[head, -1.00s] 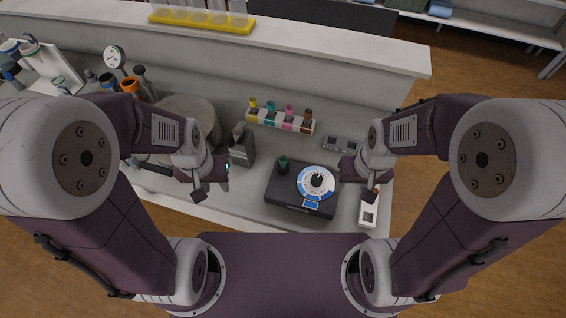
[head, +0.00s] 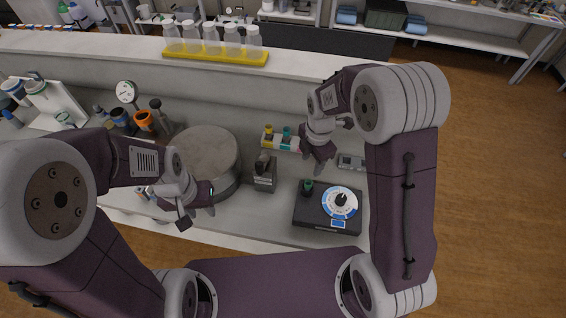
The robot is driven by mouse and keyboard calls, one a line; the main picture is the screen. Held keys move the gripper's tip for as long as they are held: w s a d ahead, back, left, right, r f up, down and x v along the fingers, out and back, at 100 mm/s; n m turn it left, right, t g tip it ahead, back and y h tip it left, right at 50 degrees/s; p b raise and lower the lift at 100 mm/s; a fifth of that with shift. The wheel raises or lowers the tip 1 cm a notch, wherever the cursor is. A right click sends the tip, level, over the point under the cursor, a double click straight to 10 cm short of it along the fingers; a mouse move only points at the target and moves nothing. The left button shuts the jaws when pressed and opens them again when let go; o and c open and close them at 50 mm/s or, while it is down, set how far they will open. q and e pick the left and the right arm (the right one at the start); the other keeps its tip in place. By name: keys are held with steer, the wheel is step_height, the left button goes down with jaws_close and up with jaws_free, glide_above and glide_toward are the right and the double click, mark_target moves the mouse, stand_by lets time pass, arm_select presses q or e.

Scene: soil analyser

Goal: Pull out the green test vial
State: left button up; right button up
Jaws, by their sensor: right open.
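The green-capped vial (head: 308,187) stands upright in the left part of the black analyser (head: 312,217), beside its blue and white dial. My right gripper (head: 319,168) is open and empty, pointing down above and a little behind the green vial, apart from it in the picture. It hides part of the small vial rack (head: 268,145), where a yellow vial (head: 268,131) and a teal vial (head: 287,134) show. My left gripper (head: 197,218) is open and empty, to the left of the analyser over the counter's front edge.
A dark grey device (head: 264,174) stands left of the analyser. Bottles stand in a yellow tray (head: 215,57) on the raised ledge.

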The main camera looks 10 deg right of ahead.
mark_target(308, 183)
steer(key=f, duration=0.1)
steer(key=s+f, duration=0.1)
steer(key=d+f, duration=0.1)
steer(key=shift+s+f+g+p, duration=0.2)
steer(key=shift+s+g+p, duration=0.05)
steer(key=shift+g+p, duration=0.15)
steer(key=f, duration=0.1)
steer(key=a+f, duration=0.1)
steer(key=f, duration=0.1)
steer(key=a+f+p, duration=0.1)
steer(key=f, duration=0.1)
steer(key=shift+w, duration=0.3)
steer(key=shift+d+f, duration=0.2)
steer(key=shift+f, duration=0.75)
steer(key=shift+s+d+f, duration=0.1)
steer(key=shift+d+f, duration=0.2)
steer(key=shift+a, duration=0.15)
steer(key=shift+c, duration=0.3)
steer(key=shift+a, duration=0.15)
jaws_close()
arm_select(q)
steer(key=r, duration=0.1)
steer(key=d+r, duration=0.1)
steer(key=r, duration=0.1)
steer(key=shift+s+r, duration=0.15)
steer(key=shift+r, duration=0.05)
